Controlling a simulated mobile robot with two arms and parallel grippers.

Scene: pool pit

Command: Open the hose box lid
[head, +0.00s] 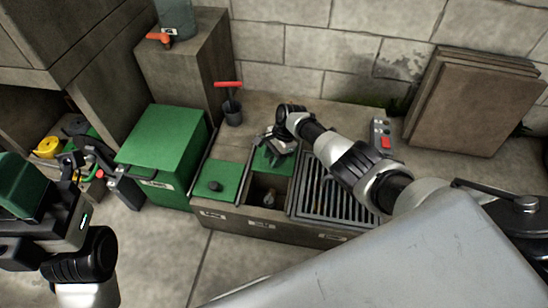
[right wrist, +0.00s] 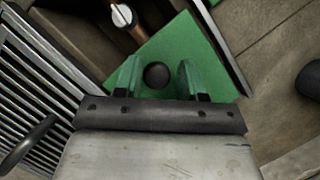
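A low bench unit (head: 275,226) in the head view has a green lid with a black knob on its left bay. A second green lid (head: 261,158) is at the back of its middle bay, whose front is open. The labels are too small to read, so I cannot tell which is marked hose box. My right gripper (head: 275,148) is over this second lid. In the right wrist view, the open fingers (right wrist: 156,77) stand on either side of the black knob (right wrist: 156,74) on the green lid (right wrist: 180,42). Contact is unclear. My left gripper (head: 98,172) is at the left, its fingers unclear.
A dark slotted grate (head: 325,188) covers the right bay. A large green box (head: 163,150) stands left of the unit. A valve-like part (right wrist: 122,15) shows in the open bay.

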